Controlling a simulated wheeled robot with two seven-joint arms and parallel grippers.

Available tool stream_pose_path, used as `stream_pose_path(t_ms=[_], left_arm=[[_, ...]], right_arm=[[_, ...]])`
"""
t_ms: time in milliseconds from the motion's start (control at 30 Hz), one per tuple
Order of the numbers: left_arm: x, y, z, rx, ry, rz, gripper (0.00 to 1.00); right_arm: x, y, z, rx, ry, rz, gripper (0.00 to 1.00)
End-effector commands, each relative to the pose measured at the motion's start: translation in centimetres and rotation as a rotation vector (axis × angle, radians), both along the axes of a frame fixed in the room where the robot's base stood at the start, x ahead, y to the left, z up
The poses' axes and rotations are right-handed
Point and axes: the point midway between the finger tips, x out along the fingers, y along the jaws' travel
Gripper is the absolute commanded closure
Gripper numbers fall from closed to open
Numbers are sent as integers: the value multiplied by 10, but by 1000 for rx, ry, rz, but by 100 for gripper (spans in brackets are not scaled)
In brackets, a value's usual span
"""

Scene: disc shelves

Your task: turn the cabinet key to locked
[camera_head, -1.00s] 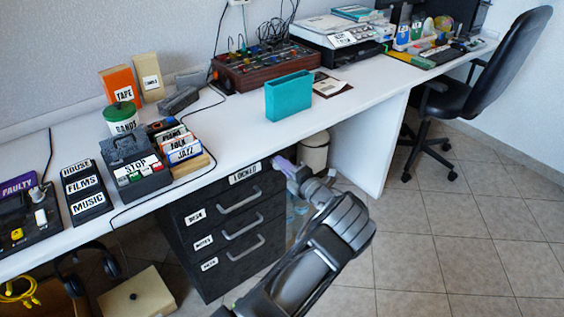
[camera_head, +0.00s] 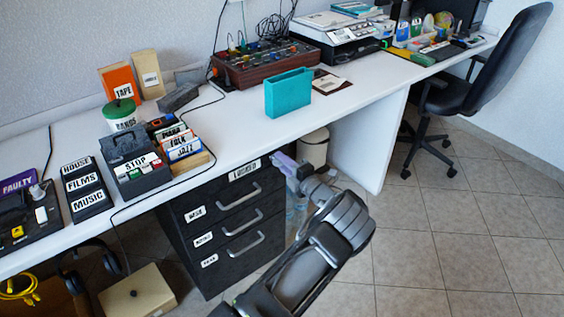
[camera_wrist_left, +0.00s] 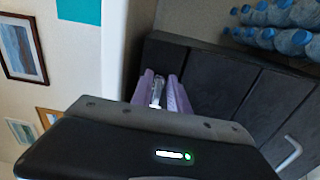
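The black drawer cabinet (camera_head: 240,215) stands under the desk, with a white label reading LOCKED (camera_head: 245,171) at the top of its front. My left gripper (camera_head: 283,164) is at the cabinet's upper right front corner, beside the label. In the left wrist view its two purple fingers (camera_wrist_left: 164,90) point at the dark cabinet front (camera_wrist_left: 215,80). A small silvery piece, apparently the key (camera_wrist_left: 157,92), shows in the narrow gap between them. Whether the fingers press on it I cannot tell. The key's angle is unclear, and the gripper hides it in the head view. My right gripper is out of view.
The white desk (camera_head: 240,135) overhangs the cabinet. A teal holder (camera_head: 289,93) stands on it above my gripper. Blue-capped bottles (camera_wrist_left: 290,38) and a pale bin (camera_head: 314,148) are beside the cabinet.

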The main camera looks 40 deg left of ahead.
Motion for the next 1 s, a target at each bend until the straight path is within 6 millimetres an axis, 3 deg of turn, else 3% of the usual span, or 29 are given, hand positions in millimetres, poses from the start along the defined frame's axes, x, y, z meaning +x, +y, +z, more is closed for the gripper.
stream_pose_path(t_ms=[467, 833, 1000], left_arm=[[-2, -7, 1, -1, -2, 0, 71], [-17, -61, 1, 0, -1, -2, 71], [-22, -74, 1, 1, -1, 0, 71]], right_arm=[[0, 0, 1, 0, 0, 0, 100], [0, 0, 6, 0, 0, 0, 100], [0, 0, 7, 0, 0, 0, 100]])
